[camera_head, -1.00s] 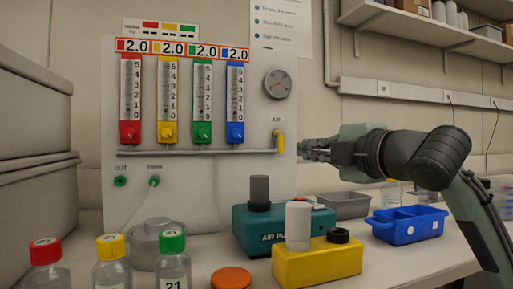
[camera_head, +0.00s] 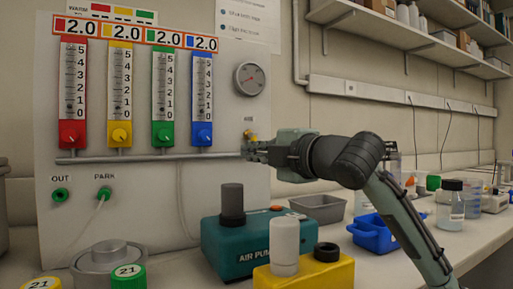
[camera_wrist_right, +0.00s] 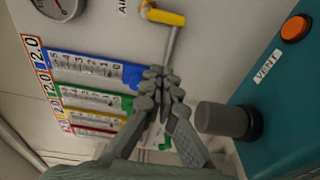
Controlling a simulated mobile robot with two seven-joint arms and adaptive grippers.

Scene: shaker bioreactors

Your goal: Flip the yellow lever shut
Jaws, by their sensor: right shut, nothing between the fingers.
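The yellow lever (camera_wrist_right: 164,16) sits at the end of a grey pipe (camera_wrist_right: 172,45) on the white panel in the right wrist view. It lies across the pipe, roughly at a right angle to it. In the head view only a small yellow part of the lever (camera_head: 248,134) shows above my right gripper (camera_head: 250,150); the rest is hidden. My right gripper is shut and empty. In the right wrist view its fingertips (camera_wrist_right: 160,78) are below the lever, with a visible gap in the picture. I cannot tell its distance from the panel. My left gripper is not in view.
Red, yellow, green and blue flowmeters (camera_head: 163,100) line the panel above the pipe. A teal air pump (camera_head: 237,249) and a yellow block (camera_head: 318,276) stand on the bench below. A blue tray (camera_head: 374,238), a grey tray (camera_head: 318,209) and bottles are at right.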

